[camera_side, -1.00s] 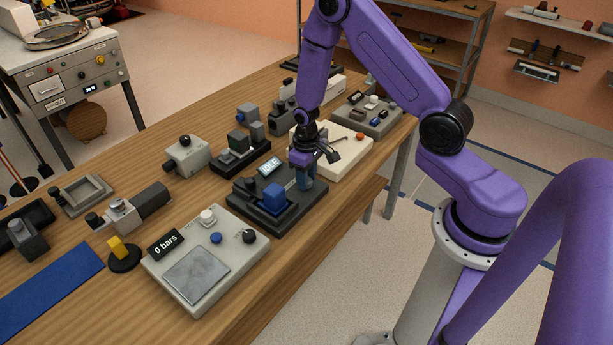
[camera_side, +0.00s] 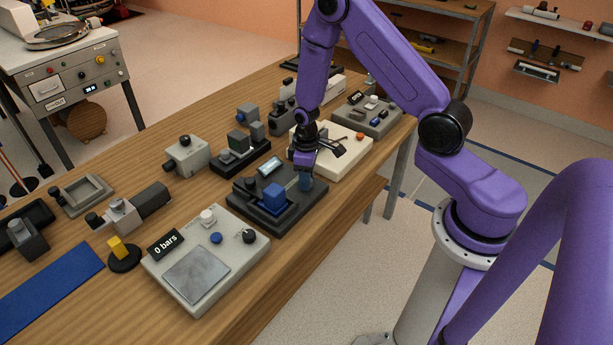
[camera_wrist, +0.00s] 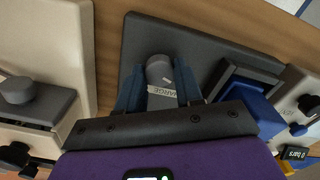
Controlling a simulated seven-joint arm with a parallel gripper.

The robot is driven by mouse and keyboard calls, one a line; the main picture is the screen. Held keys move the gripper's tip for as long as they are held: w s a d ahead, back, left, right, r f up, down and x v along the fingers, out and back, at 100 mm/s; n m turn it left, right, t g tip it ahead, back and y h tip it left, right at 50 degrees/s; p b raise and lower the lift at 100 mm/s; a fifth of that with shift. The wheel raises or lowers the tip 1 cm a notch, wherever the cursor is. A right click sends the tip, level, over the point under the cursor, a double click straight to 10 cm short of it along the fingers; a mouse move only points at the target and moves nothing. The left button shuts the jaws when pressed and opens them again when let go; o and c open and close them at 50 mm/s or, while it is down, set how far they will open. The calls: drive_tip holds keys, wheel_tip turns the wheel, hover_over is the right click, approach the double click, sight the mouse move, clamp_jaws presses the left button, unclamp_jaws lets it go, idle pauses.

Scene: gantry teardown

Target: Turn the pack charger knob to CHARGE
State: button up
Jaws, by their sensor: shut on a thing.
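The pack charger (camera_side: 290,224) is a dark box on the bench with a small lit display (camera_side: 270,165) and a blue block (camera_side: 274,196) seated on it. I cannot read the display. In the wrist view the charger (camera_wrist: 205,52) fills the middle, with the blue block to the right. My gripper (camera_side: 306,182) points down over the charger's right end. In the wrist view my gripper (camera_wrist: 158,88) is shut on the grey knob (camera_wrist: 159,68), a blue finger on each side. A pale label, partly hidden, reads about "HARGE" between the fingers.
A cream box with a red button (camera_side: 360,136) stands just behind the charger. A cream scale-like unit (camera_side: 256,250) reading "0 bars" stands in front-left.

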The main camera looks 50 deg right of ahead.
drive_tip(key=o, duration=1)
drive_tip(key=shift+o, duration=0.2)
drive_tip(key=shift+r, duration=0.15)
wheel_tip(320, 180, up, 17)
drive_tip(key=shift+r, duration=0.15)
drive_tip(key=s+a+r+n, duration=0.3)
drive_tip(key=s+a+r, duration=0.1)
drive_tip(key=s+a, duration=0.55)
drive_tip(key=s+r+n, duration=0.2)
drive_tip(key=s+n, duration=0.2)
drive_tip(key=s, duration=1.3)
drive_tip(key=shift+a+r, duration=0.25)
drive_tip(key=shift+a, duration=0.15)
